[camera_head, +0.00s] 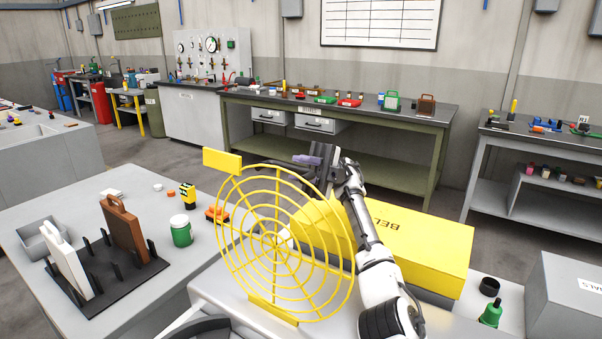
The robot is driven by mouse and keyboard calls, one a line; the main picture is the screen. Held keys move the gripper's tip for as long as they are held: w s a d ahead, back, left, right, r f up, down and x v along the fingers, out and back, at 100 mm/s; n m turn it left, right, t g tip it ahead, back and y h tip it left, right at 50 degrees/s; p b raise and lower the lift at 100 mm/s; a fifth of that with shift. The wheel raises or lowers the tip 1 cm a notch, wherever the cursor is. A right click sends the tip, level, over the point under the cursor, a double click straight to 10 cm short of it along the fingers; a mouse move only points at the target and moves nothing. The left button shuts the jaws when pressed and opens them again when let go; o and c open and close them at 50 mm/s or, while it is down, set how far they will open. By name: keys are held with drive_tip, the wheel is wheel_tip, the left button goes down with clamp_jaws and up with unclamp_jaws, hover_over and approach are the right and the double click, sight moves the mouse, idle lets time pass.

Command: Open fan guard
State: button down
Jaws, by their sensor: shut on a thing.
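The fan guard (273,240) is a yellow round wire grille of rings and spokes. It stands tilted in front of me, with a flat yellow tab (222,161) at its upper left and a yellow foot (272,309) at its bottom. My gripper (304,160) is above the guard's upper right rim and seems to be behind it. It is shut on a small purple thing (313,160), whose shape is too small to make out. The gripper is clear of the yellow tab. I cannot tell whether it touches the rim.
A yellow lettered box (425,245) lies right of the guard, behind my arm. On the left table, a black rack (118,270) holds white and brown plates, near a green jar (181,231). A green bottle (491,314) is at lower right. A long workbench (400,118) stands behind.

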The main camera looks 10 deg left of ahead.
drive_tip(key=shift+r+y, duration=0.3)
drive_tip(key=shift+r, duration=0.6)
drive_tip(key=c, duration=1.5)
unclamp_jaws()
drive_tip(key=shift+s, duration=0.1)
drive_tip(key=shift+o, duration=0.2)
drive_tip(key=shift+f, duration=0.1)
